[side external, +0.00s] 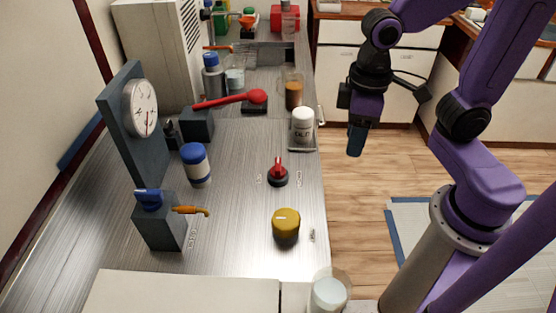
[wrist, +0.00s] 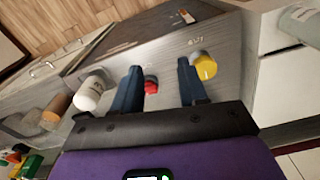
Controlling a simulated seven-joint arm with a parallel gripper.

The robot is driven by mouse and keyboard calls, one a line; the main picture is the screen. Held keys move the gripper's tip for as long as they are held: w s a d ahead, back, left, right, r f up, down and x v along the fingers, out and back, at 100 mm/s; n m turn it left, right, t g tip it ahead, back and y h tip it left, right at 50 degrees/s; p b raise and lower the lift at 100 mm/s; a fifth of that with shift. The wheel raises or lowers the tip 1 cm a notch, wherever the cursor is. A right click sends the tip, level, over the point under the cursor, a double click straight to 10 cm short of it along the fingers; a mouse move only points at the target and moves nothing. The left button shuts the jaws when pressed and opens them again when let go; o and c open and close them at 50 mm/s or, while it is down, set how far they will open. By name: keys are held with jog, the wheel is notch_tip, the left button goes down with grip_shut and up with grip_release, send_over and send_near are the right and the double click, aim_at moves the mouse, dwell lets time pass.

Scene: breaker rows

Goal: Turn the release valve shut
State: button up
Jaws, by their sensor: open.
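No readable label shows which control is the release valve. A red-handled knob on a round black base (side external: 278,174) stands on the metal counter; its red top (wrist: 151,86) shows beside the left finger in the wrist view. A yellow round knob with a pale mark (side external: 286,224) stands nearer the camera, and it shows beyond the right finger in the wrist view (wrist: 205,67). An orange lever (side external: 190,210) juts from a grey box at left. A long red lever (side external: 232,99) lies farther back. My gripper (side external: 356,140) is open and empty, above and right of the counter, touching nothing.
A white jar (side external: 303,124) stands on a small tray at the counter's right edge. A blue-capped white bottle (side external: 196,165) and a gauge panel (side external: 140,107) stand at left. A glass beaker (side external: 328,291) is at the front. Counter around the two knobs is clear.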

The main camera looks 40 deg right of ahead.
jog(key=w+a+r+m, duration=0.1)
jog(key=w+a+m, duration=0.3)
jog(key=w+m, duration=0.4)
jog(key=m, duration=0.8)
send_over(278, 163)
notch_tip(278, 163, down, 17)
jog(key=shift+r, duration=0.2)
jog(key=shift+s, duration=0.1)
grip_shut()
